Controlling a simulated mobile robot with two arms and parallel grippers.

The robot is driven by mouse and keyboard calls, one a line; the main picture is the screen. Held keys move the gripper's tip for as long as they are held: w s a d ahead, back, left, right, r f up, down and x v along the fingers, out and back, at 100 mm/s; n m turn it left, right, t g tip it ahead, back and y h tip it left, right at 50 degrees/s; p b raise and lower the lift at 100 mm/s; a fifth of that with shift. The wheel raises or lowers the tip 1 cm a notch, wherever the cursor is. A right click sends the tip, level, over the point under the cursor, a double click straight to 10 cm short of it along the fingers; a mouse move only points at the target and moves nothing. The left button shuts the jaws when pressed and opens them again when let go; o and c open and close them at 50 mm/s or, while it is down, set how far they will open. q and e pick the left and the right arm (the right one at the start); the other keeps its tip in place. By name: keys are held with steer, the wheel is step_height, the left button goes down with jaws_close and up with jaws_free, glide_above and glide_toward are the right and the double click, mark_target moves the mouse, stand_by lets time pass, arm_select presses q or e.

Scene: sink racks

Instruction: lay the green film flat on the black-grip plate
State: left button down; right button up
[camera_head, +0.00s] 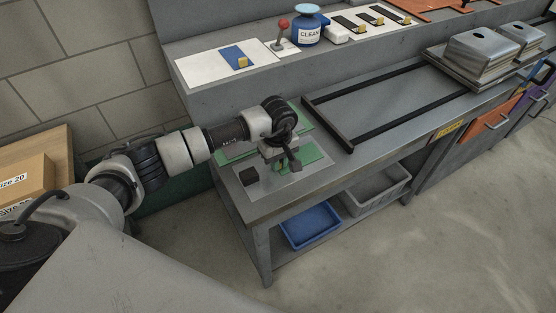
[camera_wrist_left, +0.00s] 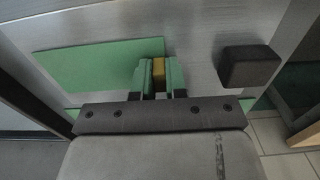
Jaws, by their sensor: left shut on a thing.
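The green film (camera_head: 312,155) is at my left gripper (camera_head: 289,166), near the left end of the metal bench. In the left wrist view the film (camera_wrist_left: 85,65) looks flat, and my left gripper (camera_wrist_left: 159,78) is shut on its yellow grip (camera_wrist_left: 159,71). The film is over the grey plate (camera_head: 262,186); whether it touches the plate I cannot tell. The plate's black grip (camera_head: 249,176) is uncovered, to the left of the gripper; it also shows in the left wrist view (camera_wrist_left: 248,67). The gripper hides part of the film. My right gripper is out of view.
A green area (camera_head: 236,153) lies behind the plate. A black rail frame (camera_head: 348,140) is to the right. The back shelf holds a blue film (camera_head: 232,54), a blue CLEAN container (camera_head: 307,30) and several black pieces. Blue (camera_head: 311,228) and grey bins sit below.

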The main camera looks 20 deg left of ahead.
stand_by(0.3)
arm_select(q)
steer(key=c, duration=1.1)
jaws_free()
steer(key=shift+o, duration=0.5)
steer(key=o, duration=0.5)
steer(key=shift+r+p, duration=1.8)
steer(key=shift+r, duration=1.7)
